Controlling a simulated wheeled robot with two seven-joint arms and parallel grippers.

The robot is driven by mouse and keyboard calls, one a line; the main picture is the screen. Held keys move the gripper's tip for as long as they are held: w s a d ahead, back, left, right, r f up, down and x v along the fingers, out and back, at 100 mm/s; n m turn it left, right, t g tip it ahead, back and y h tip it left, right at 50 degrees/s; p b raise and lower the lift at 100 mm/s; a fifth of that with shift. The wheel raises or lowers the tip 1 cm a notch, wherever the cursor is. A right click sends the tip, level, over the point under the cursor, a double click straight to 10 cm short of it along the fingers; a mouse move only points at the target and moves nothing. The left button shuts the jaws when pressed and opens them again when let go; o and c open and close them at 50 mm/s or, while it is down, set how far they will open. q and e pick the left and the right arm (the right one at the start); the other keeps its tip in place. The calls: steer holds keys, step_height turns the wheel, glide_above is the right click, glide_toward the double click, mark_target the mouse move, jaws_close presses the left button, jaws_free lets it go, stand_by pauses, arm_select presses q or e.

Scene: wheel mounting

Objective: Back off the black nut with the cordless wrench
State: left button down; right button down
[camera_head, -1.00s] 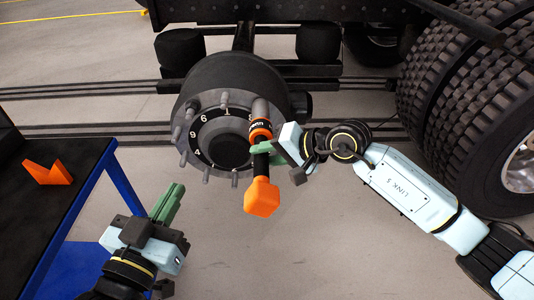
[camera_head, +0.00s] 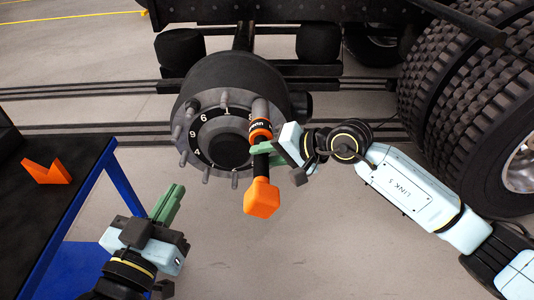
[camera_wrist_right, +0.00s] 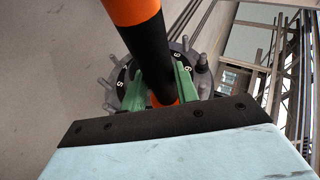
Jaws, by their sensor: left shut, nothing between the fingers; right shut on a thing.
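The cordless wrench (camera_head: 262,160) has a grey socket, an orange band, a black grip and an orange end block. My right gripper (camera_head: 257,148) is shut on its black grip; the green fingers (camera_wrist_right: 163,85) also flank it in the right wrist view. The socket lies over the upper right of the wheel hub (camera_head: 228,150), by the ring of studs. What is inside the socket is hidden. A dark, thicker piece on the hub's upper-left stud may be the black nut (camera_head: 195,104). My left gripper (camera_head: 178,188) is shut and empty, below left of the hub.
A black-topped table (camera_head: 70,205) with a blue frame stands at left, with an orange V-shaped block (camera_head: 47,172) on it. Large tyres (camera_head: 465,95) stand at right, near my right arm. The truck chassis is above. Floor below the hub is clear.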

steer(key=shift+w+d+r+b, duration=0.1)
steer(key=shift+w+r+b, duration=0.05)
steer(key=shift+r+b, duration=0.2)
stand_by(0.5)
steer(key=shift+s+b, duration=0.4)
steer(key=shift+b, duration=0.45)
stand_by(1.5)
steer(key=shift+s+f+b, duration=0.1)
steer(key=shift+s+b, duration=0.4)
steer(key=shift+b, duration=0.25)
stand_by(1.0)
steer(key=shift+s, duration=0.6)
stand_by(2.5)
